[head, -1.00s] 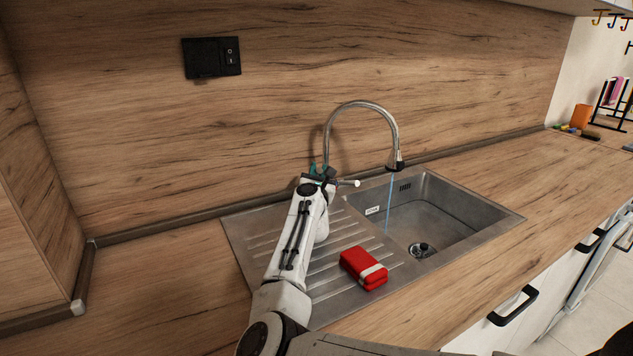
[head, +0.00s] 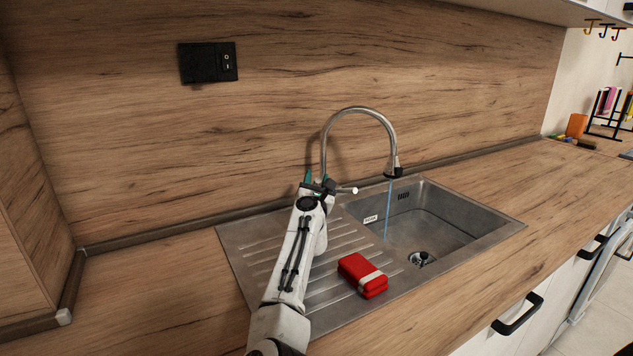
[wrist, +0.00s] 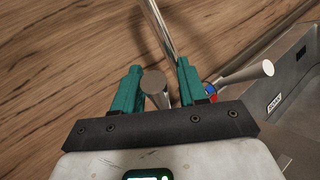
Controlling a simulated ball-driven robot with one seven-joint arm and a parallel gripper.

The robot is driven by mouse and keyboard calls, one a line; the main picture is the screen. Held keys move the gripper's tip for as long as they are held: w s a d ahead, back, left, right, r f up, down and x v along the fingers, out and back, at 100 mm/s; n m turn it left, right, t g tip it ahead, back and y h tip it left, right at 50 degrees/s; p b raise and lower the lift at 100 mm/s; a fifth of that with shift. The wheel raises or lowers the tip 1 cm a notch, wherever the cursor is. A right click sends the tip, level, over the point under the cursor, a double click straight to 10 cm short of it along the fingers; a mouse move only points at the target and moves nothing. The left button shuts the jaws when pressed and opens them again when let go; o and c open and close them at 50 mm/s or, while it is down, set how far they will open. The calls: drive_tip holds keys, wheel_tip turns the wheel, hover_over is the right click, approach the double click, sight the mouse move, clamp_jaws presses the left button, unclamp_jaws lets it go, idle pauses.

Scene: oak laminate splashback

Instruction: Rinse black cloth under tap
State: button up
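A chrome tap (head: 357,111) arches over the sink basin (head: 440,222), and a thin blue stream of water (head: 387,212) falls from its spout. Its lever (head: 346,190), with a pale rounded end, points right; the lever also shows in the wrist view (wrist: 245,74). My gripper (head: 318,181) is at the tap's base. In the wrist view my gripper (wrist: 160,85) has its teal fingers apart, with a grey cylinder (wrist: 154,84) between them, nearer the left finger. No black cloth is visible. A red folded bundle with a pale band (head: 362,274) lies on the drainer.
The ribbed drainer (head: 262,246) is left of the basin, under my arm. A black switch plate (head: 207,62) is on the wooden splashback.

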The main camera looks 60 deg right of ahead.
drive_tip(key=shift+a, duration=0.1)
drive_tip(key=v, duration=1)
drive_tip(key=shift+w+p, duration=0.1)
drive_tip(key=shift+p, duration=0.2)
drive_tip(key=shift+s+a, duration=0.25)
drive_tip(key=shift+a, duration=0.05)
